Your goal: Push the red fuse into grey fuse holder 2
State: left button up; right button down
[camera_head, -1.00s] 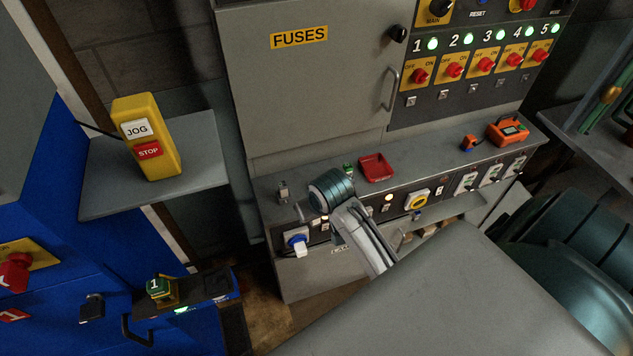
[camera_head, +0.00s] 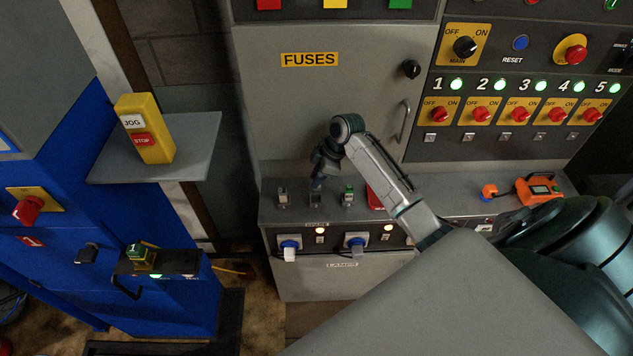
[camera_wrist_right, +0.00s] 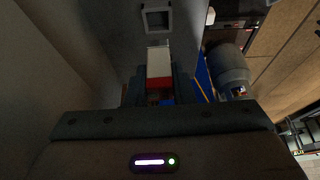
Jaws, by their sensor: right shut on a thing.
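My right gripper (camera_head: 317,181) points down over the grey ledge, directly above the middle of three small holders, a grey fuse holder (camera_head: 315,199). In the right wrist view the gripper (camera_wrist_right: 160,97) is shut on the red fuse (camera_wrist_right: 159,83), which has a pale end (camera_wrist_right: 159,61) pointing ahead. A square grey fuse holder (camera_wrist_right: 157,19) with a hollow opening lies just beyond that end, apparently apart from it. The fuse is too small to make out in the head view. Holder numbers are not readable. My left gripper is not in view.
A red tray (camera_head: 376,198) is partly behind my right arm. The cabinet door (camera_head: 325,100) rises behind. An orange device (camera_head: 538,189) sits farther right.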

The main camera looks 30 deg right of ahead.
jog(key=shift+w+a, duration=0.15)
jog(key=shift+a, duration=0.05)
jog(key=shift+f, duration=0.15)
jog(key=shift+d+f, duration=0.1)
jog(key=shift+f+b, duration=0.6)
jog(key=shift+b, duration=0.2)
notch_tip(320, 180, down, 4)
jog(key=b, duration=0.3)
jog(key=shift+f+b, duration=0.1)
jog(key=shift+b, duration=0.3)
jog(key=shift+p, duration=0.8)
dwell(0.9)
jog(key=shift+f+b, duration=0.3)
jog(key=shift+f, duration=0.25)
dwell(0.3)
